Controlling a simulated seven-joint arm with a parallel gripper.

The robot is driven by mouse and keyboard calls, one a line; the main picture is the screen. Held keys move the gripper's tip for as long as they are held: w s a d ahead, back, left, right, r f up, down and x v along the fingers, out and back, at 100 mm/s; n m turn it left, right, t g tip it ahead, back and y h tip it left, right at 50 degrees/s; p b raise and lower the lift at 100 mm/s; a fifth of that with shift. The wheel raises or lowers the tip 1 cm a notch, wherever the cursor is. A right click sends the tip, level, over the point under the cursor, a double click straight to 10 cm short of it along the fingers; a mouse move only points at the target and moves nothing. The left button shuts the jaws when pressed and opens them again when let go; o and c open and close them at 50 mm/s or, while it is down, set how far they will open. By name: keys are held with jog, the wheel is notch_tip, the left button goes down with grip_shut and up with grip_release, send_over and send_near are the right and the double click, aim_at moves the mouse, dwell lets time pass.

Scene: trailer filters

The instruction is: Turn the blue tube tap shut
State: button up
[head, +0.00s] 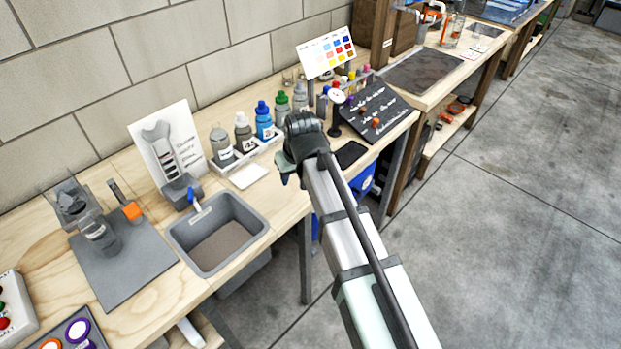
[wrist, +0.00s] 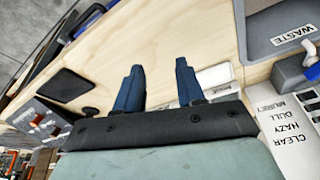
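A blue lever-like piece (head: 195,195) stands on a grey fitting (head: 180,188) at the back edge of the grey sink basin (head: 178,240); it looks like the blue tap. Part of it shows at the right edge of the wrist view (wrist: 313,71), beside the basin marked WASTE (wrist: 262,45). Whether it is open or shut I cannot tell. My gripper (wrist: 158,66) is open and empty, its two dark blue fingers spread over bare wood. In the head view my gripper (head: 287,172) is above the bench, right of the basin and apart from the blue piece.
A tray of capped bottles (head: 264,123) stands behind, with a white pad (head: 248,175) in front. A black pad (head: 350,154) and a dark sign board (head: 377,112) are to the right. A grey mat (head: 125,265) with equipment lies left.

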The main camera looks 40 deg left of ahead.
aim_at(190, 193)
jog(key=shift+m, duration=0.4)
jog(key=shift+w+d+f, duration=0.5)
jog(key=shift+w+d, duration=0.3)
jog(key=shift+w, duration=0.1)
jog(key=shift+w+d+f, duration=0.45)
jog(key=shift+w+d, duration=0.35)
jog(key=shift+w, duration=0.05)
